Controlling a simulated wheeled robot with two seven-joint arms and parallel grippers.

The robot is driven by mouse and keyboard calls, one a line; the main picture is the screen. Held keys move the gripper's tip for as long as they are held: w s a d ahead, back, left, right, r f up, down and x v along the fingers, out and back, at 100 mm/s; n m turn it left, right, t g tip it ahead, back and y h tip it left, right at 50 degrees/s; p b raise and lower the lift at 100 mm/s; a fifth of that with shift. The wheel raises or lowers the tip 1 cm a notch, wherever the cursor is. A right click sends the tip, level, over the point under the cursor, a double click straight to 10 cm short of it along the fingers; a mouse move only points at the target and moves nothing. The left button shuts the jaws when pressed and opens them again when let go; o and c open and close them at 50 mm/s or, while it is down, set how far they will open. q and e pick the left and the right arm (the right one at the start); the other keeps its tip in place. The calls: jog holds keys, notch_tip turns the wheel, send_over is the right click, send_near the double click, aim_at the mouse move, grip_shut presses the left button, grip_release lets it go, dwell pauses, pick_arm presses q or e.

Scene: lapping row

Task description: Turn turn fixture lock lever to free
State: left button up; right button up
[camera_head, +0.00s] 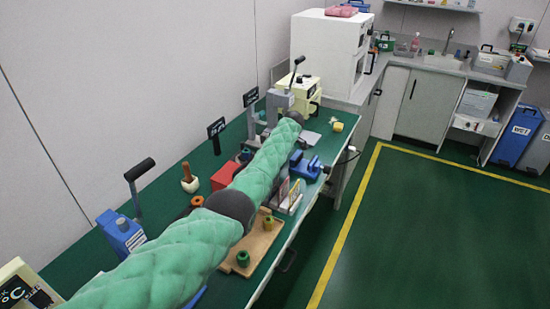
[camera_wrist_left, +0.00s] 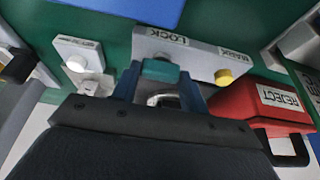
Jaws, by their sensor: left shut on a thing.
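In the left wrist view, a grey fixture plate (camera_wrist_left: 203,57) carries the labels LOCK and MARK, seen upside down, and a yellow knob (camera_wrist_left: 223,77). A teal lever piece (camera_wrist_left: 160,71) stands at its LOCK end. My left gripper (camera_wrist_left: 158,78) has its blue fingers on either side of this piece and is shut on it. The lever's lower part and its pivot are partly hidden by the fingers, so its angle is unclear. My right gripper is in no view.
A red REJECT box (camera_wrist_left: 262,101) stands close on the right of the gripper in the wrist view. A small white labelled block (camera_wrist_left: 80,54) lies to the left. In the head view, a blue vise (camera_head: 307,167) and a wooden tray (camera_head: 229,266) sit near the bench's front edge.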

pick_arm(q)
jog(key=shift+r, duration=0.1)
jog(key=o, duration=1)
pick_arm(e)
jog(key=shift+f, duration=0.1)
pick_arm(q)
jog(key=shift+d+r, duration=0.2)
jog(key=shift+r, duration=0.15)
jog(key=shift+b+v, duration=0.7)
jog(key=shift+v, duration=2.75)
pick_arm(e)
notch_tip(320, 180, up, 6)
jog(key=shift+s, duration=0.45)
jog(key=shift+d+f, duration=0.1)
